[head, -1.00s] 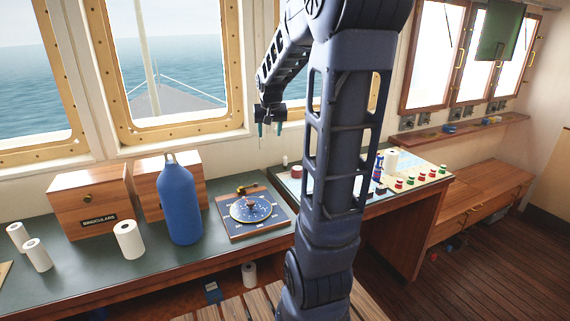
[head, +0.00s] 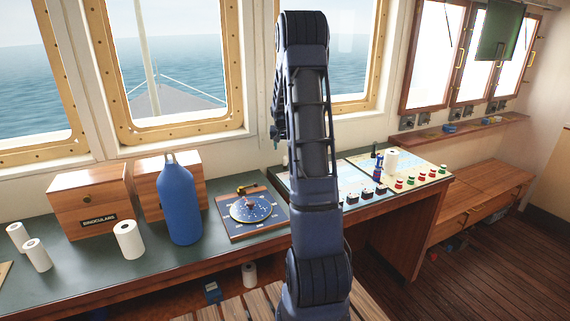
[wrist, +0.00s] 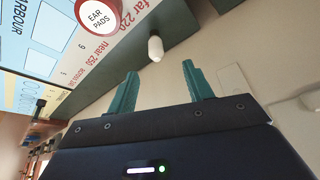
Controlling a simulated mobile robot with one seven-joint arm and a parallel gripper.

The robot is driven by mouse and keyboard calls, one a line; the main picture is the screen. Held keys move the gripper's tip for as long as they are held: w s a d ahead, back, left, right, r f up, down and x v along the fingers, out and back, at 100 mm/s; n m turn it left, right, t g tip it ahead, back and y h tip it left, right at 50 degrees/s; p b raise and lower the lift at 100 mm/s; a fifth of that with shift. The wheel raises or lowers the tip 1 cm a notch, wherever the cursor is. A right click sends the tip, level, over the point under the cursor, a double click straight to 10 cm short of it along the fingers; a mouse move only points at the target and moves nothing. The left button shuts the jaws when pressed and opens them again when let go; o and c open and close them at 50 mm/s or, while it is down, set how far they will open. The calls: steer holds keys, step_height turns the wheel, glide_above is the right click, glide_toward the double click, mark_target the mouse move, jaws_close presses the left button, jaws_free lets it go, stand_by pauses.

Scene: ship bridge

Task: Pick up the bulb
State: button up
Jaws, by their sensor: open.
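A small white rounded object, apparently the bulb (wrist: 155,48), shows in the wrist view on a dark green surface near the pale wall. It lies ahead of the gap between my fingertips, apart from both. My gripper (wrist: 160,69) is open, with its two teal fingers spread and nothing between them. In the head view my arm hides the bulb and most of my gripper.
A round red-rimmed tin marked EAR PADS (wrist: 97,17) stands close to the bulb. The blue bottle (head: 180,205), the round dial instrument (head: 254,208) and the wooden binoculars box (head: 90,203) stand on the left counter.

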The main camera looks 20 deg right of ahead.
mark_target(285, 160)
steer(key=x, duration=0.6)
steer(key=shift+d, duration=0.1)
steer(key=shift+d+x, duration=0.15)
steer(key=shift+x, duration=1.2)
steer(key=shift+d+x, duration=0.15)
steer(key=shift+x, duration=1.2)
steer(key=shift+s, duration=0.1)
steer(key=c, duration=1)
